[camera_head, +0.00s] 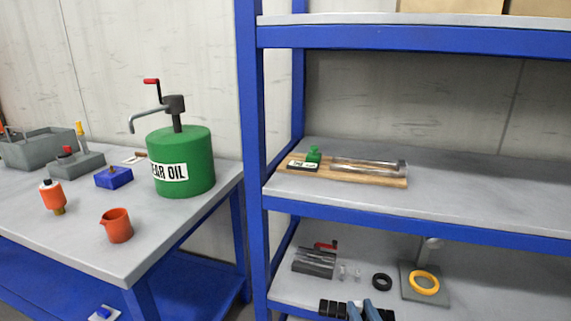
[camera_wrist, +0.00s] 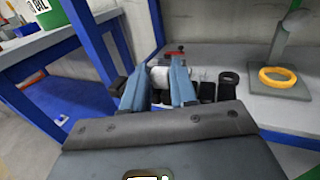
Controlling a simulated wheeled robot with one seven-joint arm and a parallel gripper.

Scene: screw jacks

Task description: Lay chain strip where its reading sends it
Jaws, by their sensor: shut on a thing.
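My gripper (camera_head: 362,309) shows at the bottom of the head view, in front of the lower shelf. Its two blue-grey fingers are shut on a row of black blocks, which looks like the chain strip (camera_head: 332,308). Black pieces stick out on both sides of the fingers. In the wrist view the strip (camera_wrist: 207,92) runs left to right across my gripper (camera_wrist: 168,85). Its middle is partly hidden by the fingers. On the upper shelf a wooden board (camera_head: 391,182) carries a clear tube (camera_head: 362,166), a green piece (camera_head: 313,155) and a small labelled dark block (camera_head: 302,165).
The lower shelf holds a dark grooved block with a red crank (camera_head: 314,262), small clear pieces, a black ring (camera_head: 382,281) and a yellow ring (camera_head: 424,283) on a grey stand. The left bench has a green gear oil can (camera_head: 190,175) and orange jug (camera_head: 117,226). A blue post (camera_head: 253,150) stands between.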

